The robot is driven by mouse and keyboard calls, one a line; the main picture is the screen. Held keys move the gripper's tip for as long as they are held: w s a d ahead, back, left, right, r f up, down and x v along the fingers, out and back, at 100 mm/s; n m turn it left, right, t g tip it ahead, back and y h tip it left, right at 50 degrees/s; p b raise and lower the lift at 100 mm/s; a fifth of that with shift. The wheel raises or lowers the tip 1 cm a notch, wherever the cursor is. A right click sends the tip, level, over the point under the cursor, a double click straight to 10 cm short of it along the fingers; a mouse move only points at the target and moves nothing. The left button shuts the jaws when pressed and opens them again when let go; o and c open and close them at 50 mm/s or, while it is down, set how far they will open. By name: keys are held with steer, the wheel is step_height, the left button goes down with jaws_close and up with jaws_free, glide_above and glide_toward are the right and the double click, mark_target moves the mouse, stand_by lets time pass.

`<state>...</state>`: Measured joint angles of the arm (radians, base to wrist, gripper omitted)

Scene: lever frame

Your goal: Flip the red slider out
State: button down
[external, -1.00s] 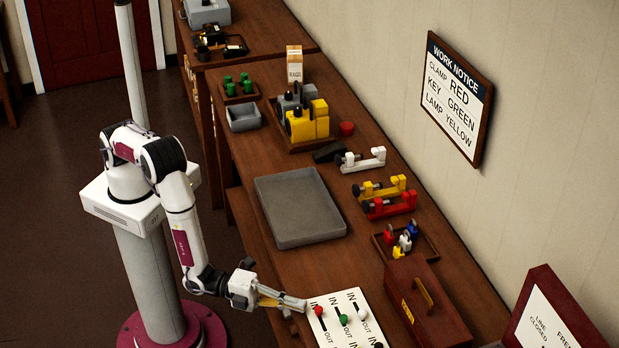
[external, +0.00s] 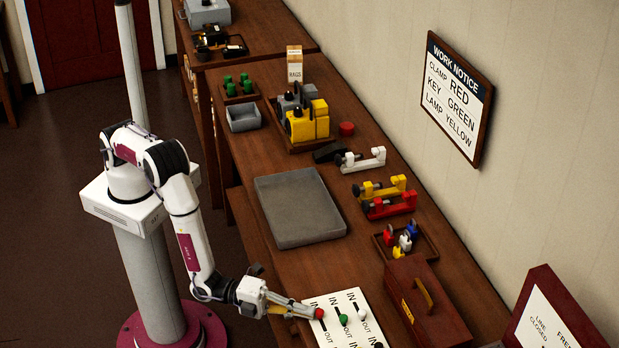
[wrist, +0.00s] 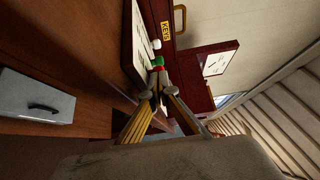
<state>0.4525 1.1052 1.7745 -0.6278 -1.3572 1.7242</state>
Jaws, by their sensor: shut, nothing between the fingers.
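The white slider panel (external: 338,322) lies at the near end of the bench, with IN and OUT marks at the ends of its slots. The red slider (external: 319,313) is the leftmost knob, with the green slider (external: 343,320) and white slider (external: 362,314) to its right. My gripper (external: 311,314) is shut and empty, its tips right beside the red slider on the left; I cannot tell whether they touch. In the wrist view the red slider (wrist: 157,69) shows small just beyond the fingertips, below the green slider (wrist: 158,61) and partly hidden.
A dark red box with a handle (external: 428,308) stands just right of the panel. A black knob (external: 378,346) shows at the panel's lower edge. A grey tray (external: 300,207) lies farther back, and a small rack of coloured pieces (external: 405,241) sits behind the box.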

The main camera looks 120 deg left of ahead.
mark_target(307, 329)
steer(key=shift+w+d, duration=1.15)
steer(key=shift+d, duration=0.05)
steer(key=shift+s, duration=0.15)
steer(key=s+d, duration=0.2)
steer(key=s, duration=1.1)
steer(key=shift+s, duration=0.3)
steer(key=shift+d, duration=0.1)
